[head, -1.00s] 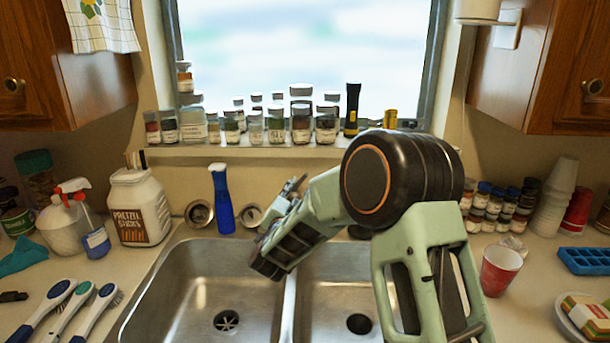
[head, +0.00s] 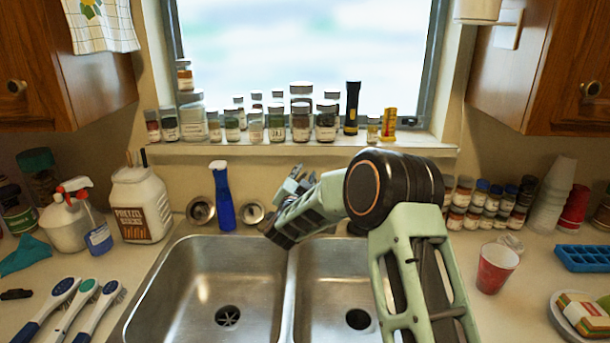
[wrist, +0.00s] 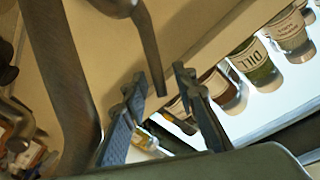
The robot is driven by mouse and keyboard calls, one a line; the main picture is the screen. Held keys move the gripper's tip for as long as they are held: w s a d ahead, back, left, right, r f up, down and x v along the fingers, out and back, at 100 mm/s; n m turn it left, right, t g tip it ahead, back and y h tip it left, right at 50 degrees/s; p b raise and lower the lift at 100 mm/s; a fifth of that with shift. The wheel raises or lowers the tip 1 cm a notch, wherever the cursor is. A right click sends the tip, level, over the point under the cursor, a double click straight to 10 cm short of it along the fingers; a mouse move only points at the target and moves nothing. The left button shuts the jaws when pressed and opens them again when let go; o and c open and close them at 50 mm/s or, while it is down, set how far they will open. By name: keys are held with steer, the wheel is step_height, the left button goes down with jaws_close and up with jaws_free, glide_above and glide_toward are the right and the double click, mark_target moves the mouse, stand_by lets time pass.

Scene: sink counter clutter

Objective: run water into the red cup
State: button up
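The red cup (head: 497,268) stands upright on the counter right of the sink, apart from my gripper. It looks empty, but its inside is only partly seen. My gripper (wrist: 160,76) is open in the wrist view, with two blue-padded fingers spread. A curved grey metal tube (wrist: 147,40), which looks like part of the faucet, reaches down between the fingertips in that view; I cannot tell whether they touch it. A thicker metal piece (wrist: 65,80) is at the left. In the head view my arm covers most of the faucet area, and no running water shows.
The double sink (head: 205,290) has empty basins. Spice jars (head: 300,115) line the windowsill behind. Stacked cups (head: 552,195), a blue ice tray (head: 585,258) and a sandwich plate (head: 558,318) crowd the right counter.

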jaws_close()
steer(key=shift+w+a+r+n+g, duration=0.2)
steer(key=shift+a+r+n+g, duration=0.05)
steer(key=shift+r+n+g, duration=0.1)
steer(key=shift+w+a+n+g+p, duration=0.15)
steer(key=shift+w+n+g+p, duration=0.1)
steer(key=shift+p, duration=0.25)
steer(key=shift+o, duration=0.9)
jaws_free()
